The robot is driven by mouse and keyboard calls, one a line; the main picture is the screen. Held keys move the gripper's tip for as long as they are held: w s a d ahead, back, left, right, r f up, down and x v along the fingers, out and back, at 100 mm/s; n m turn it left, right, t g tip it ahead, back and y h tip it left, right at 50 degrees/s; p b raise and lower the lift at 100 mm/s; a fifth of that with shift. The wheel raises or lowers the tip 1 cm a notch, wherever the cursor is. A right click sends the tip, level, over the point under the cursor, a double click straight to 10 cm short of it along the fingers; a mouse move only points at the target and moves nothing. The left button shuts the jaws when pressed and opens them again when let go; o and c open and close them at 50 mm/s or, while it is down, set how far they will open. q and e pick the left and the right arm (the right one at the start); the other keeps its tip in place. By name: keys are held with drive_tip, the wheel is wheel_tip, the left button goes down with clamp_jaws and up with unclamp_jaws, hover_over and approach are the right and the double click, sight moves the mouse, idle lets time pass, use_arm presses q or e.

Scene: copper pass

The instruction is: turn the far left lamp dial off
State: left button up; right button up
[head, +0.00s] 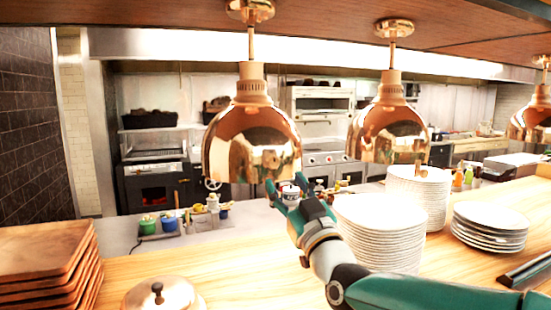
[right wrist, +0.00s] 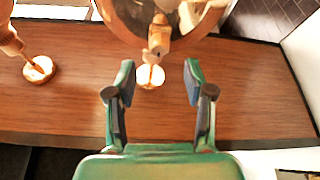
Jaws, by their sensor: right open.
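The far left copper lamp (head: 252,140) hangs on a thin stem from the wooden overhead shelf. A small round knob-like piece (head: 212,184) shows at its lower left edge; I cannot tell if it is the dial or which way it is set. My right gripper (head: 286,190) is just below the lamp's lower right rim, pointing up. In the right wrist view my right gripper (right wrist: 158,80) is open and empty, with a copper lamp (right wrist: 165,14) and its ceiling mount (right wrist: 150,76) beyond the fingers. My left gripper is not in view.
Two more copper lamps hang to the right, the middle one (head: 389,125) and the right one (head: 534,118). Tall plate stacks (head: 380,235) stand on the counter beside my right arm. Wooden trays (head: 45,255) and a copper lid (head: 160,295) are at the front left.

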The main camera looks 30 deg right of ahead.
sight(274, 166)
drive_tip(key=p+x, duration=0.2)
drive_tip(key=x, duration=0.4)
drive_tip(key=shift+d, duration=0.1)
drive_tip(key=shift+c, duration=0.2)
clamp_jaws()
